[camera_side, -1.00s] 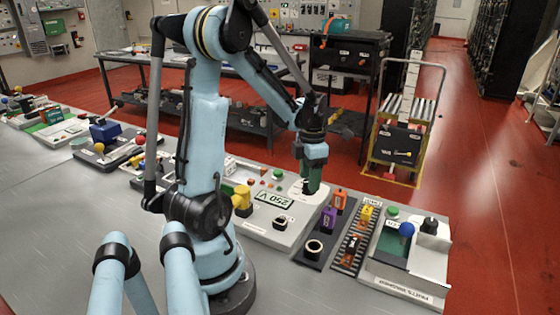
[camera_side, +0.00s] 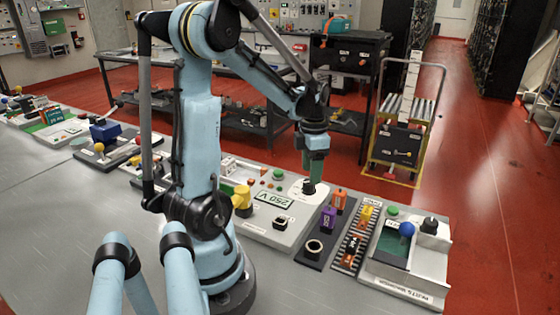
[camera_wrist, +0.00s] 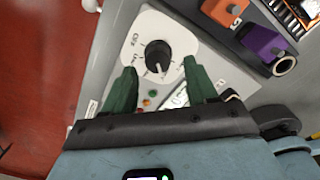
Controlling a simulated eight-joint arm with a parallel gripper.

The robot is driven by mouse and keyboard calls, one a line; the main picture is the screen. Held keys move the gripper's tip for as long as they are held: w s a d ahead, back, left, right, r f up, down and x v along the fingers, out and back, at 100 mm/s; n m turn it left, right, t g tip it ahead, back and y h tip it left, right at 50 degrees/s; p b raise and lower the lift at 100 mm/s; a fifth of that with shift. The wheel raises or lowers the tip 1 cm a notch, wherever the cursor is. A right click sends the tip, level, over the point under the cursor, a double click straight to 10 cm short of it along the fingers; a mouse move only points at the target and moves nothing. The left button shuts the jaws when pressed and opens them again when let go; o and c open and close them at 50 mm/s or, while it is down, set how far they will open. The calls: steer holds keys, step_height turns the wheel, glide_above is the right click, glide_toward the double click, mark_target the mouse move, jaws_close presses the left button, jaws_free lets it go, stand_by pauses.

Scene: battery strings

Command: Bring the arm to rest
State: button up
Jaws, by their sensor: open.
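My gripper (camera_side: 314,175) hangs above the white panel with the black rotary knob (camera_side: 308,187), fingers pointing down. In the wrist view its two green fingers (camera_wrist: 160,88) are spread apart with nothing between them. The knob (camera_wrist: 158,56) sits on a white dial plate just beyond the fingertips in that view, and the gripper looks clear of it. The panel also carries a display (camera_side: 273,200) reading about 250 V, partly hidden in the wrist view by a finger.
Right of the knob stand an orange block (camera_side: 339,199) and a purple block (camera_side: 328,218) on a dark strip. Farther right is a unit with a blue ball (camera_side: 407,229). A yellow part (camera_side: 242,200) stands left of the display. The space above the bench is open.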

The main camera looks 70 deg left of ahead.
steer(key=d+r+m+t, duration=0.3)
steer(key=d+m, duration=0.8)
steer(key=m, duration=0.6)
steer(key=w+d+r+m+t, duration=0.1)
steer(key=d+r+m+t, duration=0.2)
steer(key=d+m, duration=0.7)
steer(key=m+t, duration=0.1)
steer(key=m, duration=0.7)
steer(key=shift+d+r, duration=0.25)
steer(key=shift+d, duration=0.15)
